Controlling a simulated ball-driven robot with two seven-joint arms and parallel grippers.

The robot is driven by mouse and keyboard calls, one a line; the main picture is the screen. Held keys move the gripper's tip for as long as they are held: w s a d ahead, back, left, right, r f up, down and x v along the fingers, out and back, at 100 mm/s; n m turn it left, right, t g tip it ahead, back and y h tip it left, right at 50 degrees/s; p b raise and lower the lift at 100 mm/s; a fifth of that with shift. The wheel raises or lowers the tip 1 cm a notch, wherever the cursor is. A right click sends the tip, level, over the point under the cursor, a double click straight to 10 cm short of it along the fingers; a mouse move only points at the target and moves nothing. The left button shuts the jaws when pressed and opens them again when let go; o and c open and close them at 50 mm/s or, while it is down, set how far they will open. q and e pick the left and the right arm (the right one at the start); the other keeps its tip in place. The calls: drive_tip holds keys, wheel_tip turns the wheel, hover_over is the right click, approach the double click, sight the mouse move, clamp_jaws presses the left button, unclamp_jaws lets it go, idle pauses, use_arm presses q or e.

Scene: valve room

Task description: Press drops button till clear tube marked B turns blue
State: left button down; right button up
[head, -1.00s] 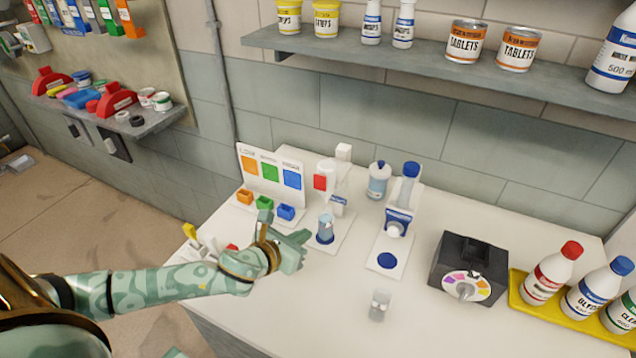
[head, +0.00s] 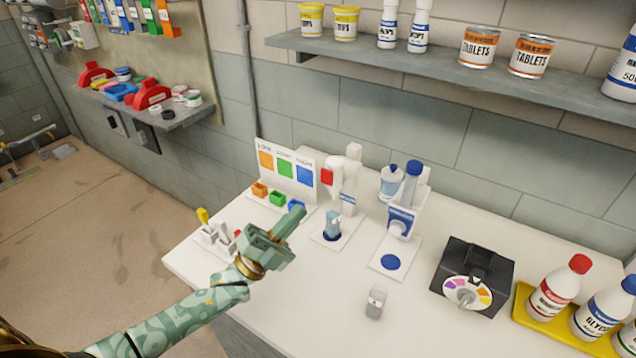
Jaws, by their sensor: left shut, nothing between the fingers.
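A small tube (head: 333,224) with bluish contents stands on a white base under a white stand with a red block. A second small, clear-grey tube (head: 376,302) stands alone on the bench. I cannot read a B on either. A white dispenser (head: 401,220) with a blue label holds a blue-capped bottle (head: 411,182). Its white round knob (head: 397,231) sits above a blue disc (head: 390,262); I cannot read whether it is the drops button. My left gripper (head: 299,211) is shut and empty, left of the bluish tube and apart from it in the picture. My right gripper is out of view.
A board with orange, green and blue squares (head: 286,168) stands behind small coloured blocks (head: 277,198). A black dial box (head: 472,276) and a yellow tray (head: 522,318) with bottles are at the right. The front middle bench is mostly clear. A shelf (head: 440,66) hangs above.

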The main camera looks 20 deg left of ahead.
use_arm(q)
drive_tip(key=n, duration=0.1)
drive_tip(key=b, duration=0.4)
approach(328, 173)
drive_tip(key=shift+s+d+r+x, duration=0.25)
drive_tip(key=shift+s+x, duration=0.15)
drive_tip(key=shift+x, duration=2.05)
drive_tip(key=shift+w+t, duration=0.1)
drive_tip(key=shift+t, duration=0.2)
drive_tip(key=shift+w+b, duration=0.35)
drive_tip(key=shift+w, duration=0.05)
drive_tip(key=shift+w+d+b, duration=0.1)
drive_tip(key=shift+w+b, duration=0.25)
drive_tip(key=shift+w, duration=0.15)
idle(0.4)
drive_tip(key=shift+s+r, duration=0.1)
drive_tip(key=shift+s+p, duration=0.45)
drive_tip(key=shift+s, duration=0.4)
